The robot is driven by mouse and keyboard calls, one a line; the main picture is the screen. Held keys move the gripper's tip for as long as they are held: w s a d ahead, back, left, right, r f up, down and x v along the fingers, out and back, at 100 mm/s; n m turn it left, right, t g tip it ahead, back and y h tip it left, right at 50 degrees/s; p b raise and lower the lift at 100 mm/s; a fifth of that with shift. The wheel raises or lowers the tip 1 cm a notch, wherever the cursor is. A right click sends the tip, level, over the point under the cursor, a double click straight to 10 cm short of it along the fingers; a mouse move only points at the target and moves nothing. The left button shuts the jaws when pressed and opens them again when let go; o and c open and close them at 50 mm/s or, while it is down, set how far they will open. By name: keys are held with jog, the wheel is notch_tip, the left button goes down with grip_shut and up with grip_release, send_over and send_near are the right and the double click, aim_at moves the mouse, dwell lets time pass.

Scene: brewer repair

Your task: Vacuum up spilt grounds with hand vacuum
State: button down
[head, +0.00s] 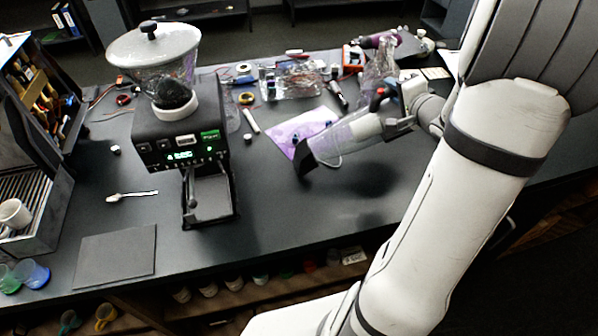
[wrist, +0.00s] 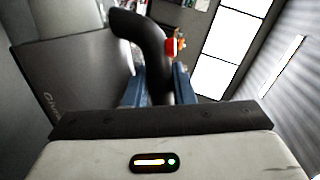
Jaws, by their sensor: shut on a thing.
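The hand vacuum (head: 345,138) has a clear body and a black nozzle (head: 304,160) that points down and left. It is held above the dark worktop, right of the grinder. My gripper (head: 397,108) is shut on the vacuum's handle. In the wrist view, the black curved handle (wrist: 150,50) stands between the two bluish fingers of my gripper (wrist: 160,88). A red part (wrist: 171,47) shows beside the handle. A dark shadow lies on the worktop below the vacuum. I cannot make out any spilt grounds on the dark surface.
A grinder (head: 182,135) with a clear hopper stands on the worktop (head: 290,215). A spoon (head: 132,196) and a dark mat (head: 115,256) lie at left. A purple-white sheet (head: 290,128), tools and wires lie behind the vacuum. The front middle is clear.

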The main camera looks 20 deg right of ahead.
jog(key=shift+r+p, duration=1.15)
jog(key=shift+r, duration=2.8)
jog(key=shift+f, duration=0.1)
